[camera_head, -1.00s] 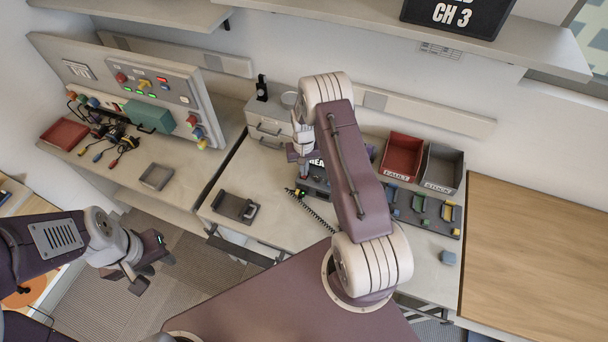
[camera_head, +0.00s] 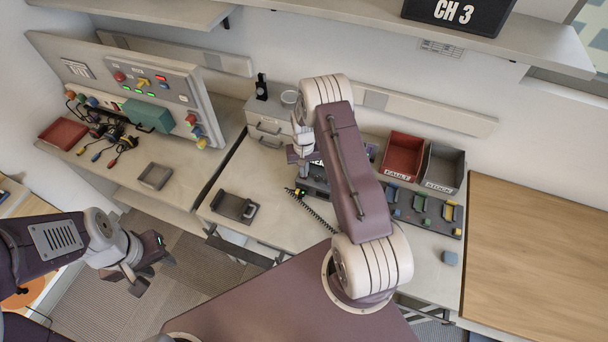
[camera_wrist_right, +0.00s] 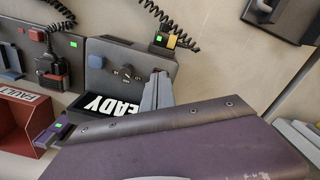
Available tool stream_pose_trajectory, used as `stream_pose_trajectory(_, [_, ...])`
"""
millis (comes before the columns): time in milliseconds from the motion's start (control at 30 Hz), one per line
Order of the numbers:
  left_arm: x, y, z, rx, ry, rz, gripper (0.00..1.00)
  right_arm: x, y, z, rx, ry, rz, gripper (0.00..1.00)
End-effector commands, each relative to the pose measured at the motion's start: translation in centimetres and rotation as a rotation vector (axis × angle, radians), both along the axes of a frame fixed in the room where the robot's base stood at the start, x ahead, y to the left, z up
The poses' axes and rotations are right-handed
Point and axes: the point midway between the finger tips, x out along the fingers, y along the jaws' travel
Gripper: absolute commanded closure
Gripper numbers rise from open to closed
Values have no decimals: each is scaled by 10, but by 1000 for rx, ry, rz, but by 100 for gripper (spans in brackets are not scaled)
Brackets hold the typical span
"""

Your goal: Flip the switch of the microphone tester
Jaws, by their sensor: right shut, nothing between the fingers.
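The microphone tester (camera_wrist_right: 135,65) is a dark grey box with a white-lettered black sign ending in "EADY" (camera_wrist_right: 112,106), a green mark and small controls on its face. In the right wrist view a small switch or knob (camera_wrist_right: 125,73) sits mid-face. My right gripper (camera_wrist_right: 158,92) is shut and empty, its fingers at the face's edge beside the controls; I cannot tell whether they touch. In the head view my right gripper (camera_head: 301,158) hides much of the tester (camera_head: 316,182). My left gripper (camera_head: 136,278) hangs over the floor, away from the bench; its jaw opening is unclear.
A coiled cord (camera_head: 318,212) runs beside the tester. A red FAULT bin (camera_head: 402,157) and a grey STOCK bin (camera_head: 441,168) stand to the right, behind a tray of handsets (camera_head: 422,206). A dark cradle (camera_head: 234,207) lies to the left. Bare bench (camera_head: 275,230) lies in front.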

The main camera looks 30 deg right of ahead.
Motion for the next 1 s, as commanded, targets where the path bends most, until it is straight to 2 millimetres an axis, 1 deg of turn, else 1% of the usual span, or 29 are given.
stream_pose_trajectory(400, [0,0,-6,0,0,0,64,0,0,-7,0,0,0,100])
stream_pose_trajectory(533, [0,0,-3,0,0,0,64,0,0,-4,0,1,0,100])
stream_pose_trajectory(667, [0,0,5,0,0,0,64,0,0,7,0,0,0,100])
stream_pose_trajectory(1000, [0,0,30,0,0,0,64,0,0,41,0,-1,0,100])
